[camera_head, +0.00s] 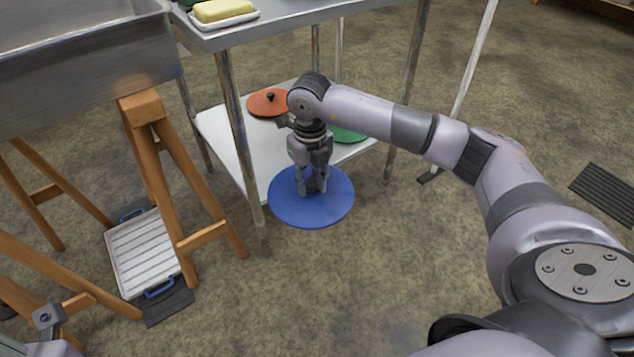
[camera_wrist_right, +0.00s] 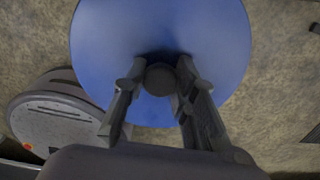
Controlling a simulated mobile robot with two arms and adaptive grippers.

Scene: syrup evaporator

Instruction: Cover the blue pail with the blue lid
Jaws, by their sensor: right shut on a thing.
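The blue lid (camera_head: 327,208) is a flat round disc near the front edge of the table's lower shelf in the head view. My right gripper (camera_head: 312,190) points down over its middle and is shut on its dark knob. The right wrist view shows the lid (camera_wrist_right: 110,40) filling the upper middle, with the knob between the fingers of the gripper (camera_wrist_right: 160,85). The lid appears to be clear of the shelf, in front of it. The blue pail is not in view.
The lower shelf (camera_head: 225,133) holds an orange lid (camera_head: 266,103) and a green lid (camera_head: 347,134). Butter (camera_head: 222,10) sits on a dish on the tabletop. A metal pan (camera_head: 85,70) on wooden legs stands left, with a white ridged tray (camera_head: 143,253) below. Open floor lies in front.

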